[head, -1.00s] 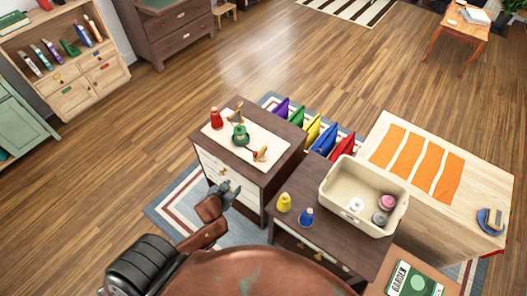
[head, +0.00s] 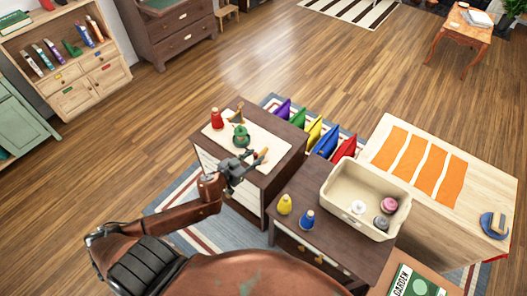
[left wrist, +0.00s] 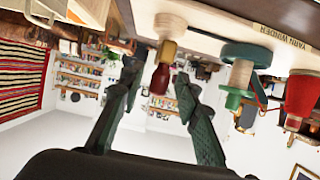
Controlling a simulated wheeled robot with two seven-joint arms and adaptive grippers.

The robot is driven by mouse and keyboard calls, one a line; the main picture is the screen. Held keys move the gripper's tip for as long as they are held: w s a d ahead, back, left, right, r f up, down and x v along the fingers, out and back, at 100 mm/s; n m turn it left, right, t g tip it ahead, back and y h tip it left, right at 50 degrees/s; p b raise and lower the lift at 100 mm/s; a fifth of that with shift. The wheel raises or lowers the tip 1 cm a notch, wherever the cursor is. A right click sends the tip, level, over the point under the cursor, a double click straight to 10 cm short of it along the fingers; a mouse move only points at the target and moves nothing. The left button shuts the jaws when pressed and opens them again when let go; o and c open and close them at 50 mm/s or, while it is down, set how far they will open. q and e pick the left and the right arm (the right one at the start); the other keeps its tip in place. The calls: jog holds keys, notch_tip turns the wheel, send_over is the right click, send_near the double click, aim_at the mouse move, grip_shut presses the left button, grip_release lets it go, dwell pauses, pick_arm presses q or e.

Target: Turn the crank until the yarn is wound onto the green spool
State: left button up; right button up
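The green spool (head: 240,135) stands on the cream mat of the left dark cabinet; it also shows in the left wrist view (left wrist: 240,75), upside down. The crank's red and tan handle (left wrist: 162,68) sits between the spread fingers of my left gripper (left wrist: 158,80), with gaps at both sides. In the head view my left gripper (head: 250,168) is at the mat's front edge, partly covering the crank. A label reading "YARN WINDER" (left wrist: 279,36) is on the base. My right gripper is not in view.
A red cone spool (head: 216,120) stands left of the green one. Yellow (head: 285,204) and blue (head: 307,219) spools stand on the near cabinet beside a cream bin (head: 338,190). Coloured panels (head: 328,140) stand behind. Open floor lies beyond.

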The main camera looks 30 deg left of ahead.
aim_at(263, 151)
pick_arm(q)
jog(key=b+x, duration=0.1)
jog(key=x, duration=0.5)
jog(key=shift+w+f, duration=0.25)
jog(key=shift+w, duration=0.05)
jog(key=shift+c, duration=0.2)
grip_shut()
